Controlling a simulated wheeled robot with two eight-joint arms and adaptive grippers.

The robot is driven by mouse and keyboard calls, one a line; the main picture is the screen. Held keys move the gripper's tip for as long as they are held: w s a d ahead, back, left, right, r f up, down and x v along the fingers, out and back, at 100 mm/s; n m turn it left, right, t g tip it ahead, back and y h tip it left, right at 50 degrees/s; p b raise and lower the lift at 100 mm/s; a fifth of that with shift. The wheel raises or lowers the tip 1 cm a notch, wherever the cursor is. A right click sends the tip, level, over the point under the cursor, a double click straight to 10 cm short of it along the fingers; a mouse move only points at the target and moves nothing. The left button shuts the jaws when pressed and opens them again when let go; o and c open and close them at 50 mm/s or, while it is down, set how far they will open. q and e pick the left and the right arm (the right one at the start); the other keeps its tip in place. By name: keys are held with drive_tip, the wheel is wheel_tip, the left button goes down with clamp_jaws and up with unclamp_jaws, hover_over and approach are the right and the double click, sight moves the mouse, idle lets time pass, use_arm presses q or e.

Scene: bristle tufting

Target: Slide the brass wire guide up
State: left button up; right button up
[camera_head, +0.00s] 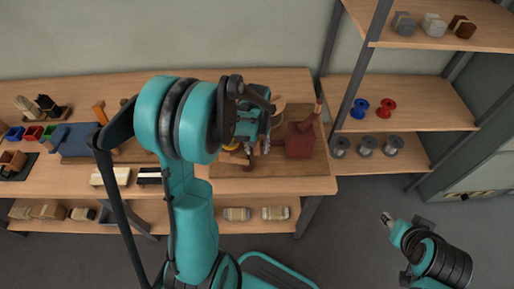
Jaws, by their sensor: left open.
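My left arm reaches over the workbench. Its open left gripper (250,143) points down over a wooden board (285,172), left of a dark red block-like fixture (300,140). A small yellowish part (232,147) shows beside the left gripper. I cannot tell whether it is the brass wire guide, since my arm and gripper hide most of this spot. Contact between the gripper and anything there cannot be made out. My right gripper (387,218) is low at the right, over the floor and away from the bench; its fingers are too small to read.
The bench (320,185) carries colored bins (33,133), a blue-grey item (75,139) and brushes (48,104) at the left. A rack at the right holds blue (360,108) and red (386,107) spools and several grey spools (367,146). Floor between bench and right arm is clear.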

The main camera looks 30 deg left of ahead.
sight(257, 149)
use_arm(q)
clamp_jaws()
wheel_tip(257, 149, up, 4)
drive_tip(key=shift+f+p, duration=0.25)
drive_tip(key=shift+p, duration=1)
drive_tip(key=shift+w+f, duration=0.1)
unclamp_jaws()
wheel_tip(257, 149, up, 12)
